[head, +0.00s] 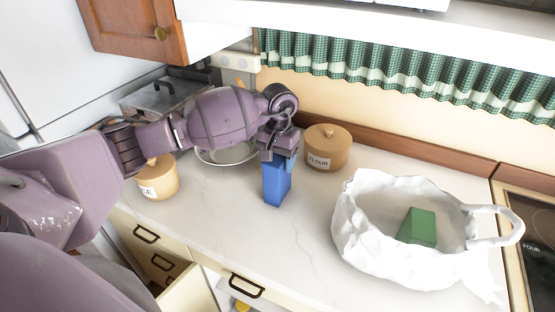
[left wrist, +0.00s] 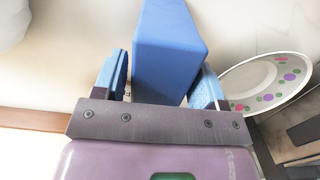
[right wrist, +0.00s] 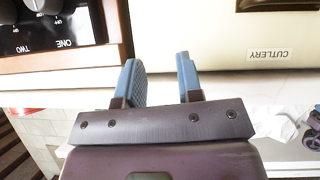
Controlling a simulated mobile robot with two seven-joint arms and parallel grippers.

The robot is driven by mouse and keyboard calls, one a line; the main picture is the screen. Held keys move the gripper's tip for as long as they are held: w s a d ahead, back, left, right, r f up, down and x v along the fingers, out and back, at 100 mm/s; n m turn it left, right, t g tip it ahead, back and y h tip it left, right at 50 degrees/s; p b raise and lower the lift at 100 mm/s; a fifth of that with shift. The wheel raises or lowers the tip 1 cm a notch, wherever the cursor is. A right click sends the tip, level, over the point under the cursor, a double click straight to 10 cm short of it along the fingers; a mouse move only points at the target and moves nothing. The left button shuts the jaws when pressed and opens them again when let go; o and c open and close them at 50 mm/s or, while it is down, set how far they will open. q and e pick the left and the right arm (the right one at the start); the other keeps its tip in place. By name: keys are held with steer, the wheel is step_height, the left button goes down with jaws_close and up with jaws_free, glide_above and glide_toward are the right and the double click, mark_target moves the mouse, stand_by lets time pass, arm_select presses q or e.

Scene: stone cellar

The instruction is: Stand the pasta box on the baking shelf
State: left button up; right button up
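A plain blue box (head: 277,184), which I take for the pasta box, is upright over the counter; it also shows in the left wrist view (left wrist: 172,65). My left gripper (head: 280,158) points down at its top, with one finger on each side. A thin gap shows beside the left finger in the left wrist view (left wrist: 163,80), so the fingers look open around the box. Whether its base touches the counter is hard to tell. My right gripper (right wrist: 160,80) is open and empty, low before the cabinet fronts. I see no shelf labelled baking.
A white bag (head: 360,245) holding a green box (head: 418,227) stands right on the counter (head: 225,215). A flour canister (head: 327,148) is behind the blue box; another canister (head: 157,178) is left. A hob (head: 530,235) is far right. A cutlery drawer (right wrist: 220,30) faces my right gripper.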

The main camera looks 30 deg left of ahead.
arm_select(q)
steer(key=shift+o, duration=0.9)
arm_select(e)
steer(key=shift+w+r, duration=0.2)
arm_select(q)
steer(key=shift+r, duration=0.1)
arm_select(e)
steer(key=shift+r, duration=0.1)
